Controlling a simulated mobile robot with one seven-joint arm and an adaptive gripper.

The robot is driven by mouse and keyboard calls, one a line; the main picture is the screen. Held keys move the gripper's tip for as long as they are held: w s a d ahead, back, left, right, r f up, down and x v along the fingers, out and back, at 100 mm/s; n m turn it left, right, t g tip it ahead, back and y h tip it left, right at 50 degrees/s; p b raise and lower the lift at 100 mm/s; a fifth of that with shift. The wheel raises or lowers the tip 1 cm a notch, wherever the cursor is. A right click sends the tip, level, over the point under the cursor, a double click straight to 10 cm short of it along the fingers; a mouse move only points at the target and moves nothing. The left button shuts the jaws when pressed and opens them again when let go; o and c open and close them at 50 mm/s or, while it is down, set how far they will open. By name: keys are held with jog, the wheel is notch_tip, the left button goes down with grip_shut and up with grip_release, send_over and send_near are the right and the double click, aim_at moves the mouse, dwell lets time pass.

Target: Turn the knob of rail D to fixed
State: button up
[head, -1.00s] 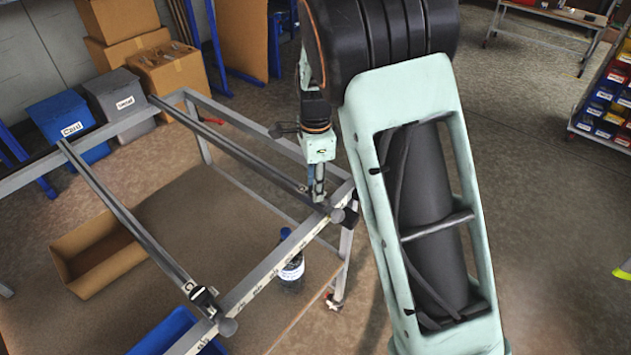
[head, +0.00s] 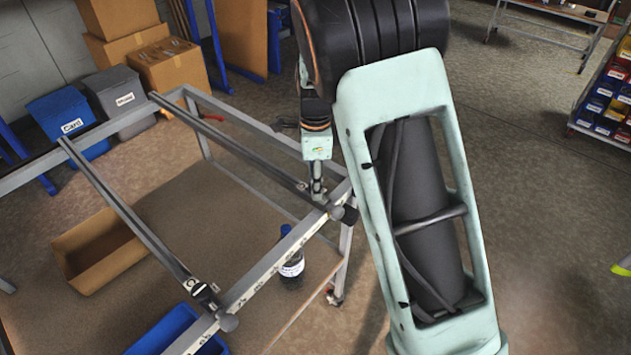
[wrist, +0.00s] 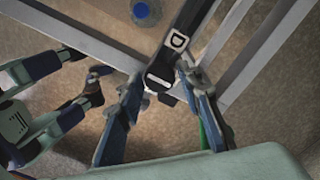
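Rail D (head: 240,153) is the farther of two grey bars across the metal frame. Its label D (wrist: 178,42) shows in the wrist view. At its near end, a dark knob with a pale mark (wrist: 160,76) lies between my fingers; a round grey end piece (head: 337,213) shows there in the head view. My gripper (wrist: 159,74) is open, with one finger on each side of the knob and small gaps visible. In the head view my gripper (head: 317,190) points down over the rail's end, its fingertips small and partly hidden. I cannot read the knob's setting.
The frame's front bar (head: 265,270) runs just by the gripper. A second rail (head: 125,212) with its own clamp (head: 205,294) is nearer left. A blue-capped bottle (head: 291,262) stands below. A cardboard tray (head: 95,255) and a blue bin (head: 175,330) are lower left.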

jog(key=shift+o, duration=0.9)
notch_tip(320, 180, up, 12)
